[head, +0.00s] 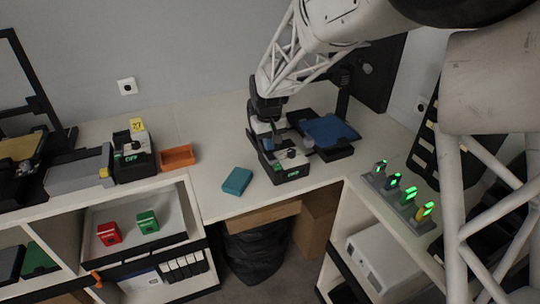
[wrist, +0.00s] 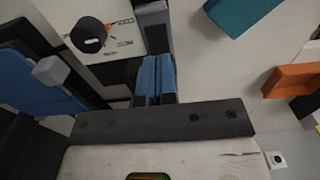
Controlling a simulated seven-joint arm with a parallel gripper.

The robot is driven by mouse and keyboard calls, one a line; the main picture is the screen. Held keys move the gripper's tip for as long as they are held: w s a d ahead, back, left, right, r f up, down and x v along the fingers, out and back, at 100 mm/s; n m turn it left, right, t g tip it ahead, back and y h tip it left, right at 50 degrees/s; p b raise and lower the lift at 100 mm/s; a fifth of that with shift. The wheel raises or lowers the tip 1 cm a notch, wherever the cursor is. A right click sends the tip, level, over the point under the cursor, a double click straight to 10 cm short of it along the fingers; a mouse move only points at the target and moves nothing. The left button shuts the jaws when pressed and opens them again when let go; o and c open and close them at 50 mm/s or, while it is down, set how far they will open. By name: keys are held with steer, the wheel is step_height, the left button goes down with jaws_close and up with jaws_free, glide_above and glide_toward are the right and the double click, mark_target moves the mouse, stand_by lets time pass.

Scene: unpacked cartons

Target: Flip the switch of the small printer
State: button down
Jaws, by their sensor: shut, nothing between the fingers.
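The small printer (head: 330,130) stands on the white worktop, with a blue bed that also shows in the wrist view (wrist: 40,75). Its front control box (head: 292,174) has a lit green display whose text is too small to read surely. In the wrist view, a black round switch knob (wrist: 88,36) with an orange mark sits on the box's pale labelled panel (wrist: 112,42). My gripper (wrist: 155,78) is shut and empty, its blue pads together, beside the panel and to the right of the knob. In the head view, my gripper's tips over the printer are hard to make out.
A teal block (head: 237,181) lies left of the printer, with an orange tray (head: 178,157) farther left. A larger printer (head: 80,170) stands at the far left. A rack with green-lit items (head: 405,198) is at right. Bare worktop (head: 210,130) lies behind the teal block.

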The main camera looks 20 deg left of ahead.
stand_by(0.4)
step_height(320, 180, up, 7)
stand_by(1.1)
steer(key=shift+d, duration=0.1)
stand_by(0.3)
